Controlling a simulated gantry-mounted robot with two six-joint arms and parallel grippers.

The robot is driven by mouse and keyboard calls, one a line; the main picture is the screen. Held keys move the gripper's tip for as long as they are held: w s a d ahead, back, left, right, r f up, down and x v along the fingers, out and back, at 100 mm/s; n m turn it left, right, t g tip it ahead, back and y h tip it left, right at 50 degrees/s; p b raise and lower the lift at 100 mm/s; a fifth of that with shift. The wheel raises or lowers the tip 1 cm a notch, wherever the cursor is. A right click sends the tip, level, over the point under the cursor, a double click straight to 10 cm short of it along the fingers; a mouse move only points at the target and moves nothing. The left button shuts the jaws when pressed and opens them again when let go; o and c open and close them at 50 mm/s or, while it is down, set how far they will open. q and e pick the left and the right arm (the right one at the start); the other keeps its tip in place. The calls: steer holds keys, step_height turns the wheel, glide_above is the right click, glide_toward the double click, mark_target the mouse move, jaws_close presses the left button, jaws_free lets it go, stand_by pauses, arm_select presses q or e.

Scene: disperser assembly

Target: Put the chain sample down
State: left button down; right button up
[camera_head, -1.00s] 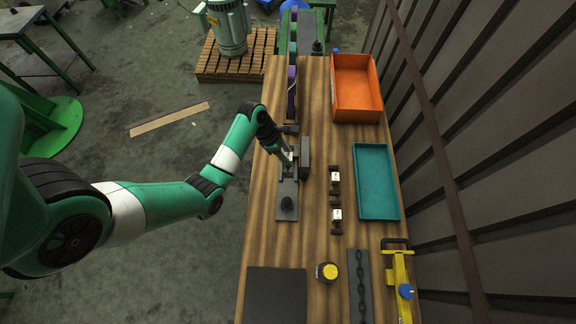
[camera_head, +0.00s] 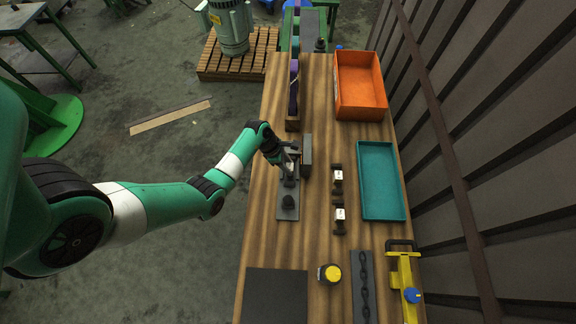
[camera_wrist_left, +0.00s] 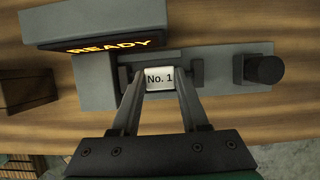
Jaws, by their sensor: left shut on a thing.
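My left gripper (camera_head: 287,168) is at the grey test fixture (camera_head: 288,205) on the wooden bench. In the left wrist view its two fingers (camera_wrist_left: 160,78) are shut on a small sample with a white label reading "No. 1" (camera_wrist_left: 159,79). The sample sits between the dark jaws of the fixture; whether it rests on them I cannot tell. A dark box beside the fixture shows "READY" (camera_wrist_left: 108,47) in lit letters. Two similar dark samples with white labels (camera_head: 338,180) (camera_head: 340,215) lie on the bench to the right. My right gripper is not in view.
An orange bin (camera_head: 360,112) and a teal tray (camera_head: 381,215) stand along the right side. A dark mat (camera_head: 276,297), yellow tape measure (camera_head: 330,273), chain on a dark strip (camera_head: 364,285) and yellow tool (camera_head: 405,280) are at the near end. A dark knob (camera_wrist_left: 264,68) stands on the fixture plate.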

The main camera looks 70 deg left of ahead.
arm_select(q)
steer(key=shift+c, duration=2.1)
jaws_free()
steer(key=shift+f, duration=0.1)
steer(key=shift+r, duration=0.35)
steer(key=p+v, duration=0.4)
steer(key=v, duration=0.7)
steer(key=shift+s+r, duration=0.25)
steer(key=shift+a, duration=0.1)
